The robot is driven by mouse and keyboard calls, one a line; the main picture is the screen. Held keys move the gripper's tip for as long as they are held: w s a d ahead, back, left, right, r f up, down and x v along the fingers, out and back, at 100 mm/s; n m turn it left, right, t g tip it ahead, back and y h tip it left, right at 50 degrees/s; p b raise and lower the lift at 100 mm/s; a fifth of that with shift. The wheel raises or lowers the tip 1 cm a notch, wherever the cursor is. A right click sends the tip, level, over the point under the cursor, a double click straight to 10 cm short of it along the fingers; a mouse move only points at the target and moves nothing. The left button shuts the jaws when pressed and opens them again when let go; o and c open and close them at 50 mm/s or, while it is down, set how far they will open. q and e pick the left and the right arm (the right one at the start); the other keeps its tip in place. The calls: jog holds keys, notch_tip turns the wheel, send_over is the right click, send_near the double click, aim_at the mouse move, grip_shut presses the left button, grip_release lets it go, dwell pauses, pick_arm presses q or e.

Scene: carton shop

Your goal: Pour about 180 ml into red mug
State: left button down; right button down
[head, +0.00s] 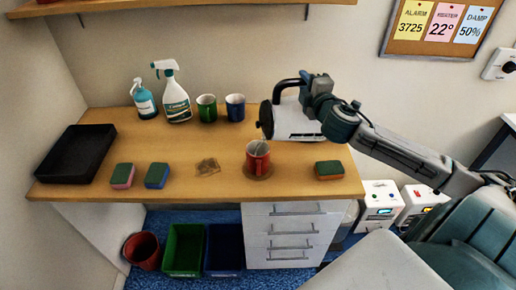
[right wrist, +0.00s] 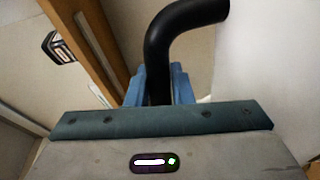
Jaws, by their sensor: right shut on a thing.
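The red mug (head: 257,163) stands upright on a round brown coaster (head: 262,176) near the front of the wooden counter. Something pale shows at its mouth; I cannot tell if it is liquid or a stream. My right gripper (head: 310,88) is shut on the black handle (head: 287,84) of a white-and-black kettle (head: 293,122). The kettle is held tipped well over, with its black end (head: 265,120) to the left, above and slightly right of the mug. The right wrist view shows the handle (right wrist: 180,35) between blue fingers (right wrist: 160,84). My left gripper is out of view.
Green mug (head: 207,110), blue mug (head: 235,109) and two spray bottles (head: 175,102) stand at the back. A black tray (head: 76,155) is at left. Sponges (head: 157,175) and a brown patch (head: 207,167) lie in front. Another sponge (head: 329,171) is right of the mug.

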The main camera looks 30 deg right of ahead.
jog(key=shift+r, duration=0.3)
dwell(0.6)
jog(key=shift+w+a+r+n+p, duration=0.15)
jog(key=shift+a+r+n+p, duration=0.1)
jog(key=shift+a+n, duration=0.15)
jog(key=shift+w+a+r+n+p, duration=0.1)
jog(key=shift+a+r+n+p, duration=0.15)
jog(key=shift+a, duration=0.25)
dwell(2.3)
jog(key=shift+d+f, duration=0.1)
jog(key=shift+f, duration=0.05)
